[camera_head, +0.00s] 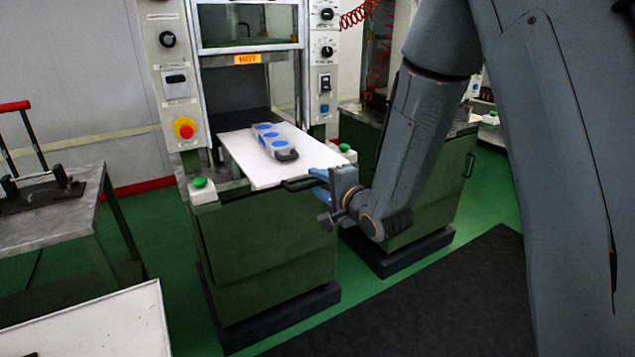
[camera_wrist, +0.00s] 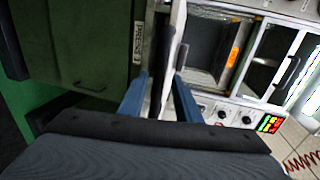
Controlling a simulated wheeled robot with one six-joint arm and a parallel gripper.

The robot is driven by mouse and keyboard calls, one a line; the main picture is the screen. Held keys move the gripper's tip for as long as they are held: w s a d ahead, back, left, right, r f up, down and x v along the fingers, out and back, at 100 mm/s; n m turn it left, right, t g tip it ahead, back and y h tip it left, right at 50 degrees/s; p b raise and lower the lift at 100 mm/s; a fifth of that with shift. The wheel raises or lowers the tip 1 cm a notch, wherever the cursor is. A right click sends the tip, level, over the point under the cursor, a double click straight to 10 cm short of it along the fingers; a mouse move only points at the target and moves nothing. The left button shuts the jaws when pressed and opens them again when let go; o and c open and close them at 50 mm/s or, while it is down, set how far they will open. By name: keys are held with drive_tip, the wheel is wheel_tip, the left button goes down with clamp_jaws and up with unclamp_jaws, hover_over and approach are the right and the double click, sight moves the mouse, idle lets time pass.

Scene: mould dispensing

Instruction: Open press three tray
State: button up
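The press tray (camera_head: 262,172) is a white plate sticking out of the front of the green press (camera_head: 265,240), below its HOT sign. A black handle (camera_head: 297,184) sits on the tray's front edge. My gripper (camera_head: 314,181) is at this handle, its blue fingers apart. In the wrist view the fingers of my gripper (camera_wrist: 160,76) stand spread on either side of the tray's edge (camera_wrist: 172,45), which shows edge-on. I cannot tell whether either finger touches the handle. A label reading PRESS (camera_wrist: 138,40) is on the green front; its number is hard to read.
A grey mould (camera_head: 275,142) with blue spots lies on the tray. A green button (camera_head: 200,183) and a red emergency button (camera_head: 184,128) are on the press. A metal table (camera_head: 50,230) stands at left, a white surface (camera_head: 95,325) at lower left. Dark mat (camera_head: 430,300) at front right is clear.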

drive_tip(key=shift+s, duration=0.2)
drive_tip(key=b+v, duration=0.1)
drive_tip(key=v, duration=0.6)
drive_tip(key=shift+s+d+r, duration=0.15)
drive_tip(key=shift+s+d, duration=0.05)
drive_tip(key=shift+d, duration=0.05)
drive_tip(key=s+d+f+n+g+h, duration=0.4)
drive_tip(key=s+d+f, duration=0.1)
drive_tip(key=d, duration=0.3)
drive_tip(key=s+d+f+n+g+h, duration=0.4)
drive_tip(key=s+d+f, duration=0.1)
drive_tip(key=d, duration=0.2)
drive_tip(key=s+d+n+g, duration=0.2)
drive_tip(key=s+n+g, duration=0.1)
drive_tip(key=s, duration=0.7)
drive_tip(key=shift+s+n+g, duration=0.25)
drive_tip(key=shift+n+g, duration=0.15)
drive_tip(key=shift+g, duration=0.5)
drive_tip(key=shift+d, duration=0.1)
